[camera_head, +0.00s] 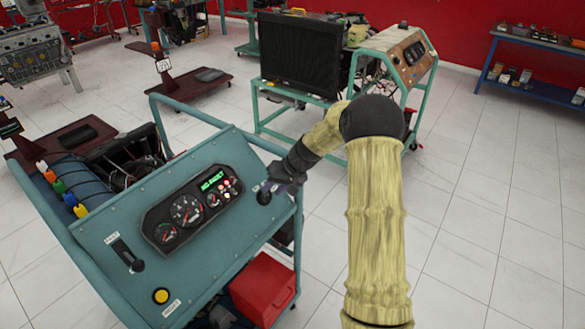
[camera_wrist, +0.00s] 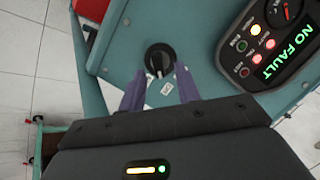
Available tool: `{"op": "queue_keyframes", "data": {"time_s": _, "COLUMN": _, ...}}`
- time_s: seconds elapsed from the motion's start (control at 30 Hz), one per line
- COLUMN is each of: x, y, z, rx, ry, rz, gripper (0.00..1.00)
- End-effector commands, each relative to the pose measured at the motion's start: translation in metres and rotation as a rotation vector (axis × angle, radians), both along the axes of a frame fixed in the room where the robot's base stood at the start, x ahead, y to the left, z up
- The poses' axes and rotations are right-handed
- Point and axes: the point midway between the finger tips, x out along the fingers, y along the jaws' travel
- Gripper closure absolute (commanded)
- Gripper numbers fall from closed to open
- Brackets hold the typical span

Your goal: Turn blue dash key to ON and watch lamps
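The blue-teal dash panel (camera_head: 110,225) carries a black gauge cluster (camera_head: 168,195) with a lit green "NO FAULT" display (camera_head: 213,180). In the wrist view, small lamps (camera_wrist: 262,45) beside the display (camera_wrist: 285,55) glow red and orange. The black round key switch (camera_wrist: 158,57) has a pale pointer mark facing the gripper; it also shows at the panel's right end in the head view (camera_head: 264,197). My gripper (camera_wrist: 160,70) is open, its two purple fingers spread at the near side of the key. Whether they touch it is unclear. Small labels by the key are unreadable.
The panel also has a black lever (camera_head: 128,255) and a yellow button (camera_head: 161,296). A red box (camera_head: 262,287) sits low on the cart. Another teal trainer with a radiator (camera_head: 300,55) stands behind. Tiled floor at the right is clear.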

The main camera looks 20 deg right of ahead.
Motion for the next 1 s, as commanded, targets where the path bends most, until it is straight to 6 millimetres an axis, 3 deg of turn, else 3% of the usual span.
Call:
{"op": "queue_keyframes", "data": {"time_s": 0.63, "x": -0.036, "y": -0.058, "z": 0.109, "rx": -0.003, "ry": -0.004, "rz": -0.002, "gripper": 0.67}}
{"op": "queue_keyframes", "data": {"time_s": 0.8, "x": -0.041, "y": -0.065, "z": 0.123, "rx": -0.002, "ry": -0.001, "rz": 0.000, "gripper": 0.67}}
{"op": "queue_keyframes", "data": {"time_s": 1.0, "x": -0.042, "y": -0.066, "z": 0.125, "rx": -0.001, "ry": 0.000, "rz": 0.001, "gripper": 0.67}}
